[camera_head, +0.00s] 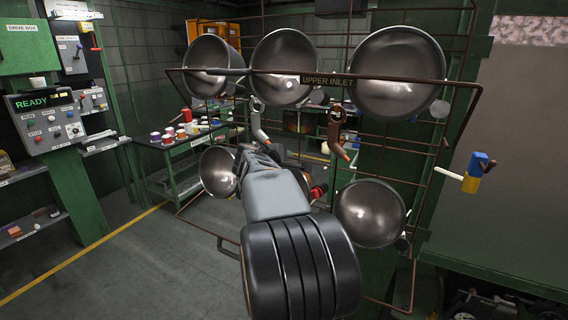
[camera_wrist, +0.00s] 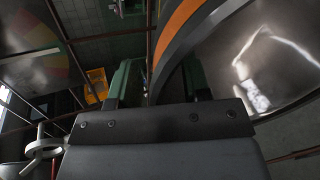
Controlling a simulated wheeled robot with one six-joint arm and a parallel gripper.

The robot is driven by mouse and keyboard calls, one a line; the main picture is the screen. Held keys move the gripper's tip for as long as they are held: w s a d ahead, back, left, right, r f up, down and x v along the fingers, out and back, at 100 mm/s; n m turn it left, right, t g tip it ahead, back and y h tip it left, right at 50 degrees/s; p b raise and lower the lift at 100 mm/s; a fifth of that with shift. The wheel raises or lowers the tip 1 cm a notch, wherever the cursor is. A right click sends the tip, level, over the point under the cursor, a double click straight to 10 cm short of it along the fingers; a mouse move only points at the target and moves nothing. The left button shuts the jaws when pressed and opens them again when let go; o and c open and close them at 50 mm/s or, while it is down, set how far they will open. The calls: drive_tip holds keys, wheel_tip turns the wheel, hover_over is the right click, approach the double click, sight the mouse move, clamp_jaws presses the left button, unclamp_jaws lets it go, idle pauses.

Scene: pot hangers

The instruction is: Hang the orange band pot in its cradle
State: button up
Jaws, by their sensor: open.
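The orange band pot (camera_wrist: 183,28) shows in the wrist view as a curved edge with an orange strip and a shiny bowl to its right. Its rim passes down between the two green fingers of my gripper (camera_wrist: 158,82), which is open. Contact with the fingers cannot be told. In the head view my gripper (camera_head: 256,153) is at the right edge of the lower left pot (camera_head: 217,172), seemingly this pot; no orange strip shows there. Which cradle is its own cannot be told.
The wire rack's top bar (camera_head: 400,80) bears an UPPER INLET label. Three pots (camera_head: 284,68) are along the top and another (camera_head: 370,212) is at lower right. A green trolley (camera_head: 168,150) stands behind at left.

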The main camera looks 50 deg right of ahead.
drive_tip(key=f+b+v, duration=0.2)
drive_tip(key=v, duration=0.9)
drive_tip(key=s+a+f+b+v, duration=0.1)
drive_tip(key=f+b+v, duration=0.1)
drive_tip(key=v, duration=1)
drive_tip(key=shift+a+b, duration=0.45)
drive_tip(key=shift+a, duration=0.15)
drive_tip(key=shift+r, duration=0.1)
